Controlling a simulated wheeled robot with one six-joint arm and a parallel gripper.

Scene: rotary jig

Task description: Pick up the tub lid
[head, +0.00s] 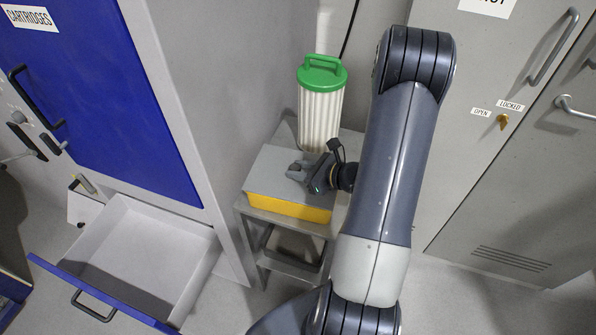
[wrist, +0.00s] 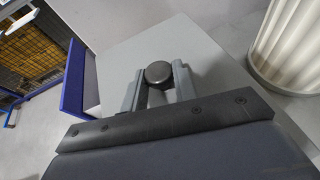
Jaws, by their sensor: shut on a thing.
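The tub lid (head: 268,177) is a flat grey cover on a yellow tub (head: 290,207), which stands on a small grey step stand. In the wrist view the lid (wrist: 207,42) is a broad grey plate with a round dark knob (wrist: 158,72) on it. My gripper (head: 298,171) comes in from the right over the lid. In the wrist view its two fingers (wrist: 158,84) stand on either side of the knob and are shut on it. The lid appears to rest on the tub; any small gap between them cannot be told.
A white pleated cartridge with a green handled top (head: 322,88) stands behind the tub; it is close on the right in the wrist view (wrist: 287,45). A grey cabinet with a blue door (head: 100,90) and open drawer (head: 135,250) is left. Grey lockers (head: 480,160) stand right.

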